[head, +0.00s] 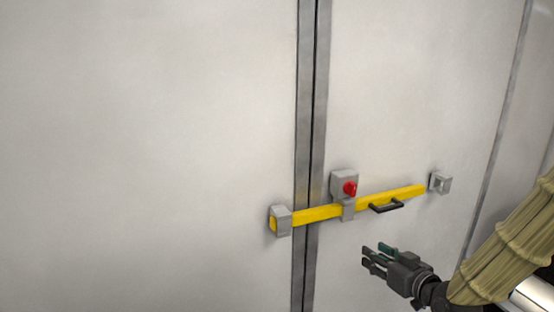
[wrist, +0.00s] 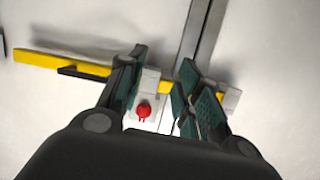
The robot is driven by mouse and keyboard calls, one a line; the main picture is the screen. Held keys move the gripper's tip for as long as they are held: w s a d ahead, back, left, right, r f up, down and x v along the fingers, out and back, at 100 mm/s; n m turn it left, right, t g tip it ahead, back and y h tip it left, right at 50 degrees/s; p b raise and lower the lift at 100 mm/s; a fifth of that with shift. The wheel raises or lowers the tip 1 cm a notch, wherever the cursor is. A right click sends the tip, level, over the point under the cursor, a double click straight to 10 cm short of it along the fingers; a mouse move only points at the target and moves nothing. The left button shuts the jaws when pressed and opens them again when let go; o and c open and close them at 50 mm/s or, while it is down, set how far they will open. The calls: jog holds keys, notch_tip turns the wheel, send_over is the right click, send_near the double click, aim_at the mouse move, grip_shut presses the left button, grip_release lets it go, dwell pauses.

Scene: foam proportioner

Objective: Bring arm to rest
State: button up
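My gripper (head: 374,256) is in front of the right white door panel, below the yellow bar (head: 318,213), in the head view. In the wrist view its two green-padded fingers (wrist: 158,92) stand apart with a gap between them, and nothing is held. My arm, in a tan sleeve, comes in from the lower right of the head view.
The yellow bar crosses the grey door seam (head: 311,130), its left end in a grey bracket (head: 282,221). A grey box with a red knob (head: 350,188) sits above it. A black handle (head: 386,206) is on the bar. Another bracket (head: 440,183) is just beyond the bar's right end. The left panel is bare.

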jog(key=s+a+f+m+g+h, duration=0.1)
jog(key=s+f+g, duration=0.35)
jog(key=f, duration=0.85)
jog(key=s+a+f+m+g+h, duration=0.1)
jog(key=s+f+g+h, duration=0.1)
jog(key=s+f, duration=0.85)
jog(key=s+a+f+m+g+h, duration=0.1)
jog(key=s+f+g, duration=0.6)
jog(key=s+f, duration=1.2)
jog(key=shift+s+a+f+g+h, duration=0.25)
jog(key=shift+s+f+g+h, duration=0.1)
jog(key=shift+s, duration=0.75)
